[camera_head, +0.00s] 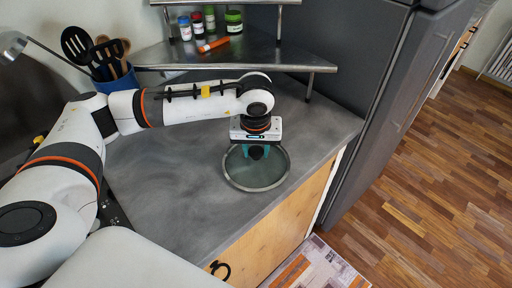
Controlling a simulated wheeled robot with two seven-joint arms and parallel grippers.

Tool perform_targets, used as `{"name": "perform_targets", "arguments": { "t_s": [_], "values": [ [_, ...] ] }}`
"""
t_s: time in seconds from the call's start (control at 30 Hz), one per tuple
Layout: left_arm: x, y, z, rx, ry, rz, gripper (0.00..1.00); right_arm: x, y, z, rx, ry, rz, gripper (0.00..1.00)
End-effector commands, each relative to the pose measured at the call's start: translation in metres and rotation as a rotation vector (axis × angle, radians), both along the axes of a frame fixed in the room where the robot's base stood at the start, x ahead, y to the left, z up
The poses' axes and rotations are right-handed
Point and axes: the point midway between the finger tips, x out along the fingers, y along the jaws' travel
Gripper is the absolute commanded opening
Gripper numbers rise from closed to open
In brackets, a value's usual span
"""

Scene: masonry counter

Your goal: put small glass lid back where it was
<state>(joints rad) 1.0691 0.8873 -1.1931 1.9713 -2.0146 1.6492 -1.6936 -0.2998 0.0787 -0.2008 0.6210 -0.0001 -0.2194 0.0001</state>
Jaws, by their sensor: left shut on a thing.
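The small glass lid (256,175) is a round, see-through disc with a pale rim and a dark knob at its middle. It is over the right part of the grey counter (180,190), near the front edge. My left gripper (257,152) reaches down from above and is shut on the lid's knob. I cannot tell whether the lid touches the counter or hangs just above it. My right gripper is not in view.
A metal shelf (240,54) with several spice jars (208,18) and an orange item (213,44) stands behind. A blue utensil holder (118,82) is at the back left. A dark fridge (385,100) borders the counter on the right. Counter left of the lid is clear.

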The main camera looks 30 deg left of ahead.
Motion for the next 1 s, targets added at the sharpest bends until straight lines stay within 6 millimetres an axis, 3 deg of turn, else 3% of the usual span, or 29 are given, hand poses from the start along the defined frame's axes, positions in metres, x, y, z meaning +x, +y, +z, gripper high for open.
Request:
{"name": "perform_targets", "arguments": {
  "t_s": [0.03, 0.07, 0.2, 0.57, 0.63, 1.0],
  "values": [
    [0.0, 0.0, -0.003, 0.0, -0.001, 0.0, 0.0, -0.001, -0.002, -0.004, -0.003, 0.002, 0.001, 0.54],
    [0.0, 0.0, -0.003, 0.0, 0.0, 0.0, 0.38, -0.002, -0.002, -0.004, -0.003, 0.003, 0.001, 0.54],
    [0.0, 0.0, -0.002, 0.0, 0.0, 0.0, 0.58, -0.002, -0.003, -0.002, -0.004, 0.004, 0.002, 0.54],
    [0.0, 0.0, 0.004, 0.0, 0.001, 0.0, 0.58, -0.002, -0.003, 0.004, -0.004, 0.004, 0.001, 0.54],
    [0.0, -0.001, 0.009, -0.001, -0.004, 0.0, 0.58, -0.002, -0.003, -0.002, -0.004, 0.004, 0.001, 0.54],
    [-0.01, -0.006, 0.086, -0.001, -0.006, -0.002, 0.58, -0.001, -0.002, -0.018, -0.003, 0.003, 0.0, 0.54]
  ]
}}
